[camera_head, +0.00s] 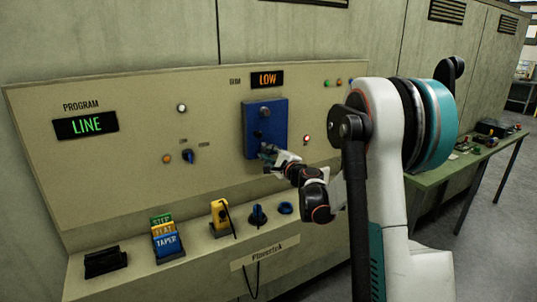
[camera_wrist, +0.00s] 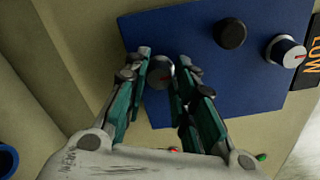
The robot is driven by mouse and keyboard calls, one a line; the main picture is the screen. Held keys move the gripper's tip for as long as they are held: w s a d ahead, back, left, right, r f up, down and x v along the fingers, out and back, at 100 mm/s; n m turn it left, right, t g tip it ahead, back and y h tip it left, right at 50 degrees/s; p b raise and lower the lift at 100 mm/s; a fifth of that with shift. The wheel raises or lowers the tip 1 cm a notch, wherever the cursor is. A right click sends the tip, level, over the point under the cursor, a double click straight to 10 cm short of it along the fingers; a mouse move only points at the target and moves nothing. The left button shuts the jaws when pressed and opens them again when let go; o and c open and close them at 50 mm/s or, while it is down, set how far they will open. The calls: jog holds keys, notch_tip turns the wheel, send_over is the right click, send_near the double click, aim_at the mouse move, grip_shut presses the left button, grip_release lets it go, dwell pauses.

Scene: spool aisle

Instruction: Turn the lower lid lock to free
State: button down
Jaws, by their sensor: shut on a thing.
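The blue lid (camera_head: 277,122) is on the upright panel below the orange LOW display (camera_head: 267,79). The wrist view shows the lid (camera_wrist: 257,82) turned sideways. The lower lid lock (camera_wrist: 160,73) is a round grey knob near the lid's lower end. My gripper (camera_head: 267,152) reaches it from the right, and its fingers (camera_wrist: 167,66) are closed on either side of the knob. A red mark shows faintly on the knob; its exact angle is hard to tell. The upper lock (camera_wrist: 285,50) is a silver knob with a red mark. A black knob (camera_wrist: 230,33) sits between the locks.
A selector knob (camera_head: 188,156) and small lamps are on the panel. The ledge below holds coloured cards (camera_head: 166,244), a yellow device (camera_head: 221,217) and a blue knob (camera_head: 258,216). A green bench (camera_head: 465,160) with loose items stands at the right.

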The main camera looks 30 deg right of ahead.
jog(key=shift+m, duration=0.9)
jog(key=c, duration=1.3)
grip_release()
jog(key=shift+c, duration=0.2)
jog(key=s, duration=1.2)
jog(key=shift+d, duration=0.25)
